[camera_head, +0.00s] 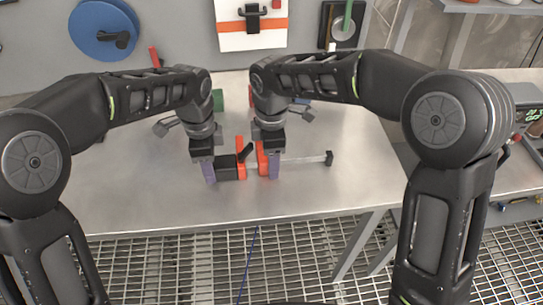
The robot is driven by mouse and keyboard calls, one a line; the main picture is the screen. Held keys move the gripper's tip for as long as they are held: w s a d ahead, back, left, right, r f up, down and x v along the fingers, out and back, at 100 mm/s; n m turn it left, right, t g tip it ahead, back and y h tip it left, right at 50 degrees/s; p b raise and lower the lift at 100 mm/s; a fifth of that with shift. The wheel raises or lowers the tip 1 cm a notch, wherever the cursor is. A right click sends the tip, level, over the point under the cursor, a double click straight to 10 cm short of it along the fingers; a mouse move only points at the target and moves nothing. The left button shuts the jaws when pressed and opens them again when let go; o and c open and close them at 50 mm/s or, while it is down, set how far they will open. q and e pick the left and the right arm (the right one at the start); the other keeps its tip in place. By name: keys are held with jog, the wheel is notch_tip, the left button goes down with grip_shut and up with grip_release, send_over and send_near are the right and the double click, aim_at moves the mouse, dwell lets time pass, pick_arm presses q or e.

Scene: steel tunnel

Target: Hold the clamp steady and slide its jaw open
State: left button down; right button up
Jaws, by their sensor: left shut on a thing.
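The clamp lies on the steel table (150,200), with a black handle (227,167), two orange jaw parts (241,158) and a grey bar (302,161) running right to a black end stop (329,158). My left gripper (208,172) is shut on the clamp at the left end of its black handle. My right gripper (274,166) is down at the right-hand orange jaw part, over the bar. Its fingers show edge-on, so I cannot tell whether they are shut on the jaw. The fingers hide parts of the handle and jaw.
Behind my arms, a green object (217,99) and a red-handled tool (154,57) are partly hidden. A blue disc (104,30) and a white-and-orange panel (251,22) are at the back wall.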

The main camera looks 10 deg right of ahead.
grip_shut()
dwell(0.7)
jog(key=shift+d, duration=0.1)
